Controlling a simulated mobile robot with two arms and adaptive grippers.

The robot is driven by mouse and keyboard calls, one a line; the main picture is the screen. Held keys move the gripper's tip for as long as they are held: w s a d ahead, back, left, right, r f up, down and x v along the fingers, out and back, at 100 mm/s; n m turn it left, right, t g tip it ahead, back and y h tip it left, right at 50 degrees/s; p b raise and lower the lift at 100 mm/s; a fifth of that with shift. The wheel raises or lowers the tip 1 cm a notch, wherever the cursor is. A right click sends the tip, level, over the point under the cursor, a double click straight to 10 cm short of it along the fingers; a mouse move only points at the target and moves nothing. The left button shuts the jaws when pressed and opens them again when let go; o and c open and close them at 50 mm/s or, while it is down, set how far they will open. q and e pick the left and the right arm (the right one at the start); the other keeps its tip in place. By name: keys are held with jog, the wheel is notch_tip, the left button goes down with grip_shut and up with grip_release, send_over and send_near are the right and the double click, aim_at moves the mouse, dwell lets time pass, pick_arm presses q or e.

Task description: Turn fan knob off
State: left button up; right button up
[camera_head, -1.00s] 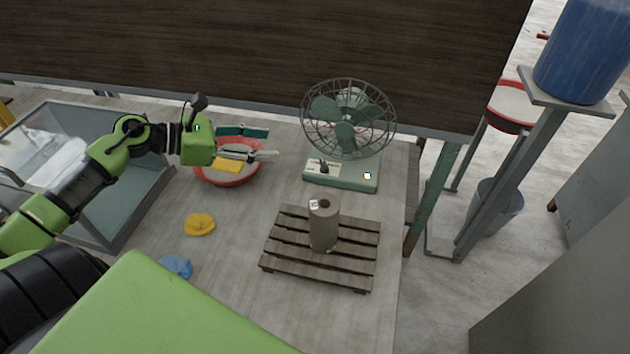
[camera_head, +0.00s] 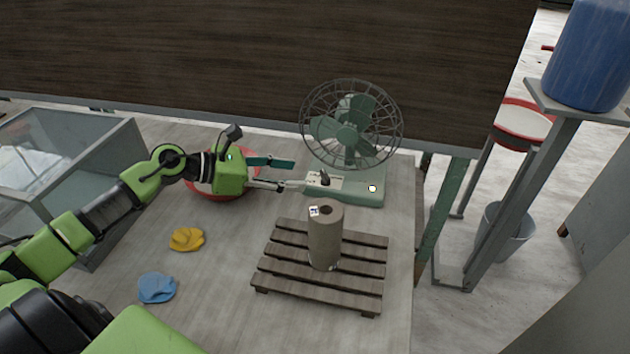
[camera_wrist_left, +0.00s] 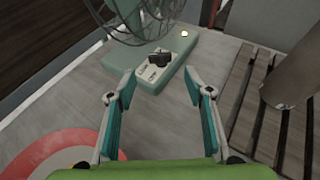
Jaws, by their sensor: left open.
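The green desk fan (camera_head: 352,190) stands at the back of the table, its round wire cage above a pale green base. Its dark knob (camera_head: 325,178) sits on a light panel at the left of the base. The knob (camera_wrist_left: 158,57) also shows in the left wrist view, ahead of the fingers and between them. My left gripper (camera_head: 293,173) is open and empty, just left of the fan base. In the left wrist view my left gripper (camera_wrist_left: 160,85) has its two teal-padded fingers spread, short of the knob. My right gripper is not in view.
A grey-brown cylinder (camera_head: 325,240) stands on a slatted wooden rack (camera_head: 280,262) in front of the fan. A red-rimmed bowl (camera_head: 212,190) lies under my left gripper. Yellow (camera_head: 187,239) and blue (camera_head: 157,288) lumps lie on the table. A glass case (camera_head: 85,165) stands left.

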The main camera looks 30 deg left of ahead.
aim_at(323, 177)
pick_arm(q)
jog(key=shift+x, duration=3.5)
jog(key=c, duration=1.1)
